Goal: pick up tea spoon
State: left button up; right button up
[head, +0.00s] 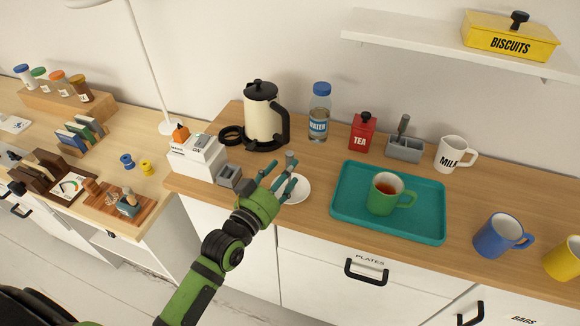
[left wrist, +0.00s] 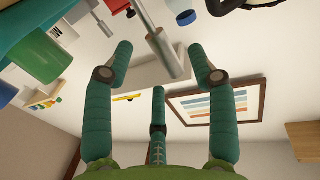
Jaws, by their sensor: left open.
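My left gripper (head: 283,180) is open above the counter, beside the small white saucer (head: 299,192). A grey cylindrical handle (head: 290,158) stands up among its fingers; it looks like the tea spoon's handle, with its lower end hidden by the gripper. In the left wrist view the grey handle (left wrist: 166,52) and its thinner stem lie between the spread fingers of the left gripper (left wrist: 165,62), with gaps on both sides. Another grey handle (head: 403,125) stands in the grey holder (head: 406,152) farther back. My right gripper is not in view.
A teal tray (head: 345,222) with a green mug (head: 381,198) is to the right. A kettle (head: 262,115), water bottle (head: 319,115) and red tea tin (head: 362,132) stand behind. A grey box (head: 229,176) is close left. Blue mug (head: 498,236) is far right.

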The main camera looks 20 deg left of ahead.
pick_arm(q)
jog(key=p+x, duration=0.1)
jog(key=x, duration=0.2)
jog(key=shift+w+r, duration=0.15)
jog(key=shift+w, duration=0.2)
jog(key=shift+w+d, duration=0.1)
jog(key=shift+w, duration=0.05)
grip_shut()
